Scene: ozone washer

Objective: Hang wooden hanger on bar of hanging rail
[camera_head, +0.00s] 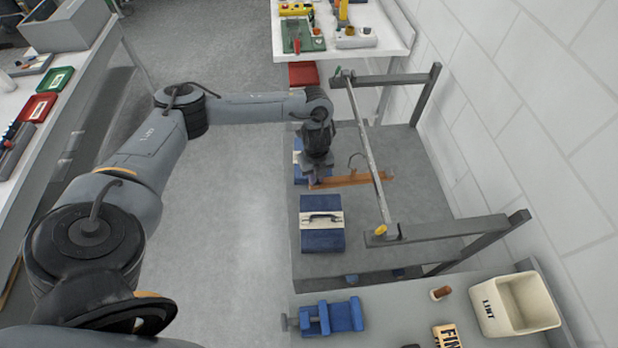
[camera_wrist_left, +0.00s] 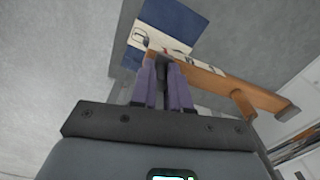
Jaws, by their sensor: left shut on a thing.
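My left gripper (camera_head: 313,180) is shut on one end of the wooden hanger (camera_head: 362,179). The hanger is brown and reaches to the right from the gripper, with its hook standing up near its middle. In the head view its far end shows just past the bar (camera_head: 366,150) of the hanging rail, below the bar. I cannot tell that the hook touches the bar. In the left wrist view the purple fingers (camera_wrist_left: 164,85) close around the hanger (camera_wrist_left: 225,85), which runs off to the right. My right gripper is not in view.
Blue cases (camera_head: 321,222) lie below the gripper and rail. The rail's grey frame (camera_head: 482,228) is fixed by the white wall. A bench at the front holds a blue vise (camera_head: 332,316) and a cream bin (camera_head: 517,303). Open floor lies left of the rail.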

